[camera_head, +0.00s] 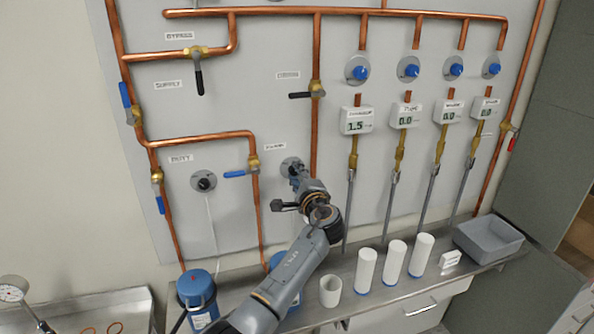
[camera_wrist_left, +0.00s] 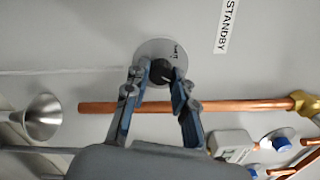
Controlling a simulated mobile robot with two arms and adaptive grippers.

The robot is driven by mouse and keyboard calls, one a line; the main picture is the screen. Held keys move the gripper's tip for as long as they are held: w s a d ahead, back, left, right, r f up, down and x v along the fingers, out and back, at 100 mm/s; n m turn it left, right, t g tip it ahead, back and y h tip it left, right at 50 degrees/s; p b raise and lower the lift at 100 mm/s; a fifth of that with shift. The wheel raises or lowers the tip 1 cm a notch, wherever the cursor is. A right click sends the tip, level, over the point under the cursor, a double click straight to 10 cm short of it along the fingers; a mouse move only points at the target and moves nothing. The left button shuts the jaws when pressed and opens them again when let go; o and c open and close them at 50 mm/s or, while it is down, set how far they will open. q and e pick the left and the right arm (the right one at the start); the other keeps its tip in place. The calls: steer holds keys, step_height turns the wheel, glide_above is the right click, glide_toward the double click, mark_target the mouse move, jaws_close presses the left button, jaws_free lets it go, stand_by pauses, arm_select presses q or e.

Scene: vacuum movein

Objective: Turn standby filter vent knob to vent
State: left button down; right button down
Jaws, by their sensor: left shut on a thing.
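The standby filter vent knob (camera_wrist_left: 160,70) is a dark knob on a round grey plate (camera_wrist_left: 152,46) on the panel. The plate also shows in the head view (camera_head: 287,162), with the knob mostly hidden behind my left gripper. My left gripper (camera_head: 297,173) reaches up to the panel from below. In the wrist view its two blue-grey fingers (camera_wrist_left: 158,80) are shut on the knob, one on each side. The small print on the plate is too blurred to read. A STANDBY label (camera_wrist_left: 227,22) is beside it. My right gripper is not in view.
A similar duty knob (camera_head: 204,181) is to the left. Copper pipes and a blue-handled valve (camera_head: 240,173) run close to my left gripper. Below, the bench holds blue-lidded bottles (camera_head: 197,290), white cylinders (camera_head: 365,268) and a grey tray (camera_head: 488,250).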

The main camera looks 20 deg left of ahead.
arm_select(q)
steer(key=shift+a+r+m+p, duration=0.15)
steer(key=shift+m+p, duration=0.6)
steer(key=shift+m, duration=0.75)
steer(key=c, duration=1.1)
jaws_free()
steer(key=shift+c, duration=0.2)
steer(key=shift+o, duration=0.2)
steer(key=shift+s+d, duration=0.2)
steer(key=shift+d, duration=0.05)
steer(key=v, duration=1.1)
steer(key=shift+s+d, duration=0.1)
steer(key=shift+s, duration=0.05)
